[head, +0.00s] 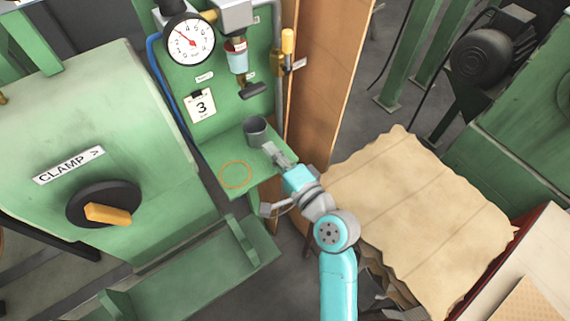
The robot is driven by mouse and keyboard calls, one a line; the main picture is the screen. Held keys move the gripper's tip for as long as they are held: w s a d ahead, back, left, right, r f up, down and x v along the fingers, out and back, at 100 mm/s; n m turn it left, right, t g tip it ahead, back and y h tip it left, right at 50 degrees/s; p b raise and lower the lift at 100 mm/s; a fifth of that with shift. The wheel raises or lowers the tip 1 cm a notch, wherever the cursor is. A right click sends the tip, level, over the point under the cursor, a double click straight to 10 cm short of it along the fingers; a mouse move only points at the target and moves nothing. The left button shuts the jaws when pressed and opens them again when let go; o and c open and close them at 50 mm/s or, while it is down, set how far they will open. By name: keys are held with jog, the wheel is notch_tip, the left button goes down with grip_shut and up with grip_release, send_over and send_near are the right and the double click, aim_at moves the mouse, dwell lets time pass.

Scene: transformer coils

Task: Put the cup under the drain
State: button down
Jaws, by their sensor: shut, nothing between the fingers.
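A small grey cup (256,131) stands on the green shelf (225,157), toward its back right, with its dark opening upward. My gripper (269,149) is shut and empty at the cup's near right side. I cannot tell whether its fingertips touch the cup. A filter unit with a clear bowl (237,56) is mounted on the green panel above the shelf. A dark fitting (253,90) sits below it, and the cup is lower down in the picture. Which part is the drain outlet cannot be made out.
An orange ring (235,174) is marked on the shelf's bare front left. A pressure gauge (190,40) and a yellow-handled valve (287,42) are on the panel. A wooden board (330,70) stands at right. The green clamp machine (110,130) is at left.

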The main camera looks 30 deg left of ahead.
aim_at(254, 126)
jog(key=shift+x, duration=1.1)
jog(key=shift+a, duration=0.1)
